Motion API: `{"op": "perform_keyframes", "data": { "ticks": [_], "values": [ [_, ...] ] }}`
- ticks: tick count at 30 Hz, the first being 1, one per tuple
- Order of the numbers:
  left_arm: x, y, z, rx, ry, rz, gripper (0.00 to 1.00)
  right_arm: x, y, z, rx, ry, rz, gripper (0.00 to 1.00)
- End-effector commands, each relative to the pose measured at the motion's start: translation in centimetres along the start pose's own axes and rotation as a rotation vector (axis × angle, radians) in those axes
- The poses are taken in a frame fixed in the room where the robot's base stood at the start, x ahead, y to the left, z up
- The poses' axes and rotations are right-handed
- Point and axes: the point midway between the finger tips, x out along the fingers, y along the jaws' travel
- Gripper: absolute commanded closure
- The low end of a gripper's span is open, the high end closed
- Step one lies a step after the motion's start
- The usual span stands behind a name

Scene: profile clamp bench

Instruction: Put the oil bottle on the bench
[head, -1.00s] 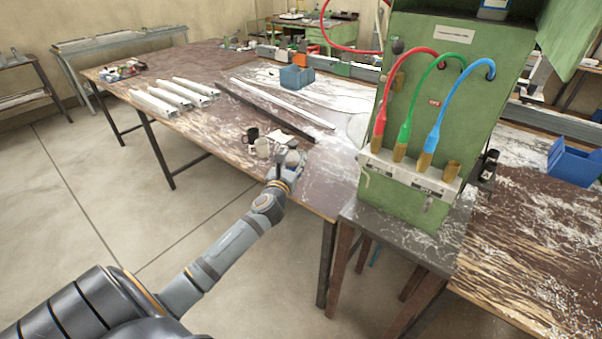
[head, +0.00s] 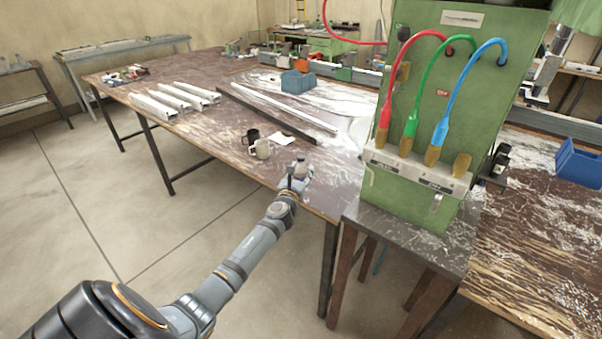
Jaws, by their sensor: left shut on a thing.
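My left gripper (head: 296,180) is at the front edge of the brown bench (head: 225,130), near its right corner. It is shut on a small greyish thing (head: 301,166) that I take to be the oil bottle; it is mostly hidden by the fingers and too small to read clearly. It looks roughly upright, low over the bench top or touching it; I cannot tell which. My right gripper is not in view.
A grey mug (head: 262,149) and a black mug (head: 251,135) stand just behind and left of the gripper, beside a white paper (head: 281,138). Long profiles (head: 277,104) lie farther back. A green cabinet (head: 420,190) with coloured hoses stands to the right.

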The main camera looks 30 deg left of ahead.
Motion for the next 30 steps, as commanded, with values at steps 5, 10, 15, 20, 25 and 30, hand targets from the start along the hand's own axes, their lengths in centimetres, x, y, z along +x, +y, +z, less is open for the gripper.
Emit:
{"op": "perform_keyframes", "data": {
  "ticks": [5, 10, 15, 20, 25, 30],
  "values": [
    [0.0, 0.0, -0.5, 0.001, -0.001, 0.000, 0.91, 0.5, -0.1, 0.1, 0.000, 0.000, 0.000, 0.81],
    [0.0, 0.0, -0.3, 0.001, 0.000, 0.000, 0.33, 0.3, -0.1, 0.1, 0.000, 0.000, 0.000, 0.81],
    [0.0, 0.0, -0.3, 0.001, 0.000, 0.000, 0.33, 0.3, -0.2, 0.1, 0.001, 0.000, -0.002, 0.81],
    [0.0, 0.0, 0.1, 0.000, 0.000, 0.000, 0.33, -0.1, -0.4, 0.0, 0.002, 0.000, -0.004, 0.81],
    [-2.5, 0.0, 0.0, 0.002, 0.003, -0.001, 0.33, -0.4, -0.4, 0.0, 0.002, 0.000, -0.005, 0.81],
    [-6.9, 0.0, -0.2, 0.003, 0.003, -0.002, 0.33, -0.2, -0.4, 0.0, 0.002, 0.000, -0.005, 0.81]
  ]
}}
